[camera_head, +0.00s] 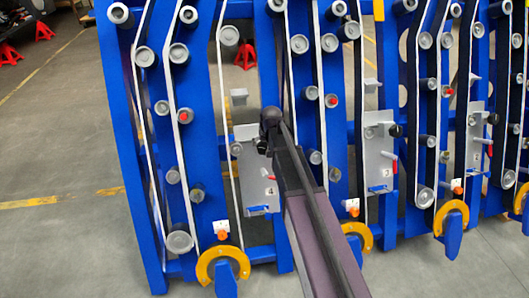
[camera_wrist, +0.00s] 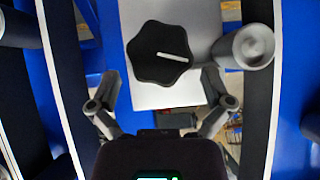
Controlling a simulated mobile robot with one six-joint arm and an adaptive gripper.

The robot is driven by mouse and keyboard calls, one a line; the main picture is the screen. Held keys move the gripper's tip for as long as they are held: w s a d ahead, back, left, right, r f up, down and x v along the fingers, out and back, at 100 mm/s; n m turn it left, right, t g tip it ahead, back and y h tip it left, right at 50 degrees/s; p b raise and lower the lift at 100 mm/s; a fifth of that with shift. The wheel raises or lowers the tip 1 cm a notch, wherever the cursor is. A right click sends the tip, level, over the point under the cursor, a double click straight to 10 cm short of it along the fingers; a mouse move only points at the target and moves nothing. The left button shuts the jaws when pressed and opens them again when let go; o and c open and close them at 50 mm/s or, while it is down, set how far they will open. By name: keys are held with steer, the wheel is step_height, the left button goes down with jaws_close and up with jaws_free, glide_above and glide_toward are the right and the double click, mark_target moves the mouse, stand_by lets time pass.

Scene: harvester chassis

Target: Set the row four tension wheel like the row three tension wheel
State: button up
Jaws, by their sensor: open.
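The row four tension wheel (camera_wrist: 160,53) is a black lobed knob on a pale plate (camera_wrist: 205,20) in the wrist view. Its white mark points right and slightly down in that view. My gripper (camera_wrist: 161,80) is open, its fingers spread to either side below the knob and apart from it. In the head view my gripper (camera_head: 268,128) is at the plate marked 4 (camera_head: 250,180) and hides its wheel. The row three tension wheel (camera_head: 396,130) is a black knob on the plate to the right (camera_head: 378,155); its mark cannot be made out.
A grey roller (camera_wrist: 250,46) stands just right of the knob in the wrist view. Blue frames with pale belts and rollers flank the plates. A red-tipped lever (camera_head: 268,177) sits lower on the row four plate. Open floor (camera_head: 60,235) lies at the left.

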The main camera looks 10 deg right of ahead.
mark_target(265, 145)
steer(key=shift+b+x, duration=1.35)
steer(key=shift+x, duration=0.45)
steer(key=c, duration=0.9)
steer(key=shift+d, duration=0.25)
steer(key=shift+a, duration=0.2)
